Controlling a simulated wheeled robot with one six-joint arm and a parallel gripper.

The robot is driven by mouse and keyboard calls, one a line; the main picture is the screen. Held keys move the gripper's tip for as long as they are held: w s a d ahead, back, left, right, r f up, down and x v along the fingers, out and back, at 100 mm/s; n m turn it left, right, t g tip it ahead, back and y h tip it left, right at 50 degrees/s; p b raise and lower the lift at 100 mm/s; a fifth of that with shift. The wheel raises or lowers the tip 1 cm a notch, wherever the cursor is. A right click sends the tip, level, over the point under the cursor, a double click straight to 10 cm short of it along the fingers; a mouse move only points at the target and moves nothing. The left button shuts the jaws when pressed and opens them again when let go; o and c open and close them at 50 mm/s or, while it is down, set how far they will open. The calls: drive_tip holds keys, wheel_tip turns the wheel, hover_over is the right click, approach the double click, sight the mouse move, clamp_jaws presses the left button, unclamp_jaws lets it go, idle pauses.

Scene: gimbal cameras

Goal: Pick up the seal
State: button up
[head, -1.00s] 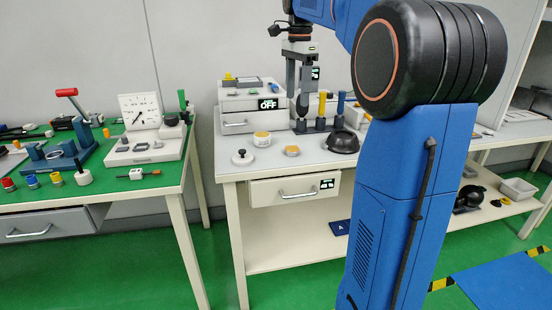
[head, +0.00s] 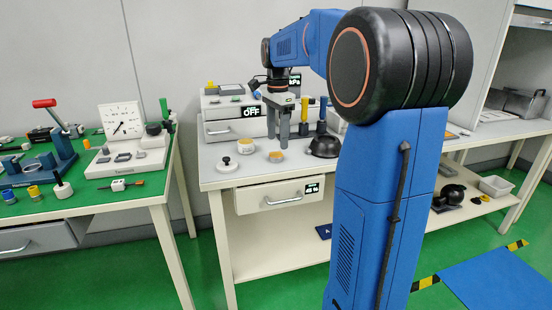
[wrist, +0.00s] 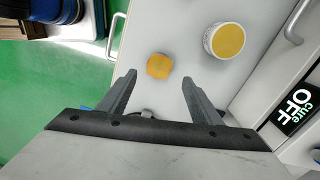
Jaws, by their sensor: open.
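A small flat orange-topped piece (head: 276,156), which may be the seal, lies on the light bench top near its front edge. It also shows in the wrist view (wrist: 158,66), just beyond the fingertips and roughly midway between them. My gripper (head: 277,143) points down over the bench, beside and just behind that piece in the head view. In the wrist view its two grey fingers (wrist: 159,80) are apart with nothing between them. I cannot tell the exact height of the fingertips over the bench.
A larger round white container with a yellow top (wrist: 225,42) stands close by; it also shows in the head view (head: 246,147). A white disc with a black knob (head: 227,165) is front left. A black bowl-like part (head: 324,147) is right. The cure box (head: 228,130) stands behind.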

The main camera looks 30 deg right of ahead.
sight(277, 155)
drive_tip(key=shift+s+a+f, duration=0.1)
drive_tip(key=shift+a+f, duration=0.05)
drive_tip(key=shift+f, duration=1.15)
drive_tip(key=shift+a+f, duration=0.1)
drive_tip(key=shift+f, duration=1.2)
drive_tip(key=shift+c, duration=0.4)
drive_tip(key=c, duration=1.3)
drive_tip(key=shift+o, duration=0.2)
drive_tip(key=shift+r, duration=0.15)
